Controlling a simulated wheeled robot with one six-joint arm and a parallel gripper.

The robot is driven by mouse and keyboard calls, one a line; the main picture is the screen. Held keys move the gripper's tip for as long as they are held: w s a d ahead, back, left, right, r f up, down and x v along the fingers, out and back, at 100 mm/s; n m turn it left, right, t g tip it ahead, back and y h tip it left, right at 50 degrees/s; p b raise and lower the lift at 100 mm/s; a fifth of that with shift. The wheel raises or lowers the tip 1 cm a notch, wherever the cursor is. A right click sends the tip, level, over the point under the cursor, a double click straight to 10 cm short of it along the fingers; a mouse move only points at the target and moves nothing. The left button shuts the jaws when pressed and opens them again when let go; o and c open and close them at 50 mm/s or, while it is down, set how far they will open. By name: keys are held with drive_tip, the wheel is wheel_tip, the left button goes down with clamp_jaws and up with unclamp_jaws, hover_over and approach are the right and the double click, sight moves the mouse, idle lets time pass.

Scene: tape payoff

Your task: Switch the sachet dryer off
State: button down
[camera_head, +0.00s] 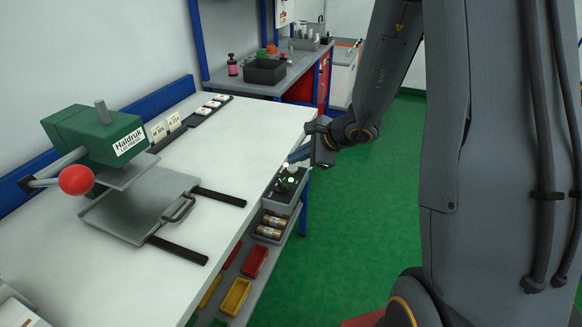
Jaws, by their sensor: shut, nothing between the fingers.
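A small grey control box (283,203) is at the right edge of the white bench. It carries a dark knob or switch, a green part (288,186) and small bright white spots, too small to read. No label for the sachet dryer can be read on it. My gripper (292,160) is shut and empty, reaching in from the right, pointing left and down just above the box's back part. I cannot tell if its tip touches anything there. My gripper hides part of the bench edge behind it.
A green Haldruk press (92,140) with a red ball handle (76,180) stands on the bench (220,165) at left. Below the box are copper-coloured rolls (272,225) and red and yellow bins (236,297). Green floor is open to the right, partly behind my arm.

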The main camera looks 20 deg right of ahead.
sight(296, 169)
drive_tip(key=shift+f, duration=0.15)
drive_tip(key=shift+f+b, duration=0.3)
drive_tip(key=shift+b, duration=0.45)
drive_tip(key=shift+f+b, duration=0.25)
drive_tip(key=shift+b, duration=0.1)
idle(0.5)
drive_tip(key=shift+r, duration=0.15)
drive_tip(key=shift+r+p, duration=0.35)
drive_tip(key=shift+r, duration=0.2)
drive_tip(key=shift+r, duration=0.1)
drive_tip(key=shift+r+p, duration=1.9)
drive_tip(key=shift+r, duration=1.05)
